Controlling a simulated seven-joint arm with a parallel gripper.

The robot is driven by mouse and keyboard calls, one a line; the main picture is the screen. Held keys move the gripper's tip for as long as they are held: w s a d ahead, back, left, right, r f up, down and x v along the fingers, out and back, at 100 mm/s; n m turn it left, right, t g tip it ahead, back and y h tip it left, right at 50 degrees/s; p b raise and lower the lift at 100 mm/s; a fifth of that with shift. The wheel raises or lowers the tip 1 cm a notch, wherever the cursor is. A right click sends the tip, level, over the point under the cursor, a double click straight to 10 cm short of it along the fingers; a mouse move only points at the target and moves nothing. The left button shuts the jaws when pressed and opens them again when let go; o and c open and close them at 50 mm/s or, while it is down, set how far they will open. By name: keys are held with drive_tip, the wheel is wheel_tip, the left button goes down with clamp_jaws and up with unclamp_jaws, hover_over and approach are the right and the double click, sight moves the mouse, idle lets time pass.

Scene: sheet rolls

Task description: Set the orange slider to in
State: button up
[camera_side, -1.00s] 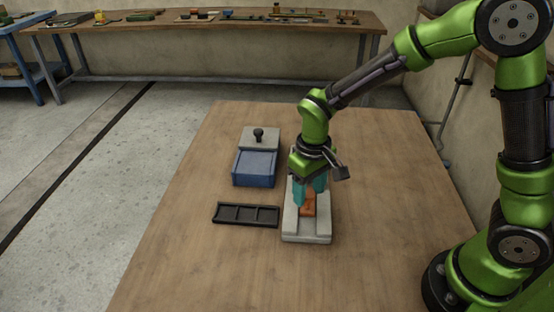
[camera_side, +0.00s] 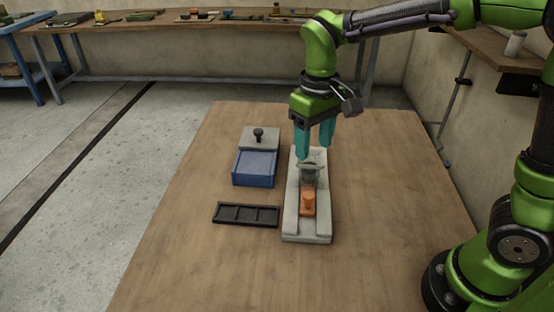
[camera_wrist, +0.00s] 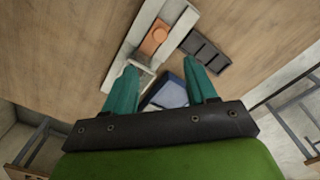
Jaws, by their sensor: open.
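The orange slider (camera_side: 307,203) sits in the channel of a long light-grey track (camera_side: 308,233), in the part of the track nearer the side camera. A grey rounded piece (camera_side: 310,170) stands on the track just behind the slider. In the wrist view the orange slider (camera_wrist: 154,38) also shows on the track (camera_wrist: 133,44). My gripper (camera_side: 315,156) is open and empty, raised above the far part of the track, apart from the slider. Its two teal fingers show in the wrist view (camera_wrist: 163,78), spread wide.
A black slotted tray (camera_side: 246,214) lies in front of the box. The table (camera_side: 390,180) is clear to the right.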

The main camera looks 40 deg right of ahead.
wheel_tip(320, 180, up, 4)
drive_tip(key=shift+f, duration=0.2)
drive_tip(key=a+n, duration=0.1)
drive_tip(key=s+a+n, duration=0.1)
drive_tip(key=a+f+n, duration=0.1)
drive_tip(key=a, duration=0.1)
drive_tip(key=shift+s+h, duration=0.25)
drive_tip(key=shift+h, duration=0.15)
drive_tip(key=n+t+h, duration=0.2)
drive_tip(key=n+h, duration=0.1)
drive_tip(key=n, duration=1.6)
approach(309, 194)
drive_tip(key=x, duration=0.8)
drive_tip(key=shift+f, duration=0.15)
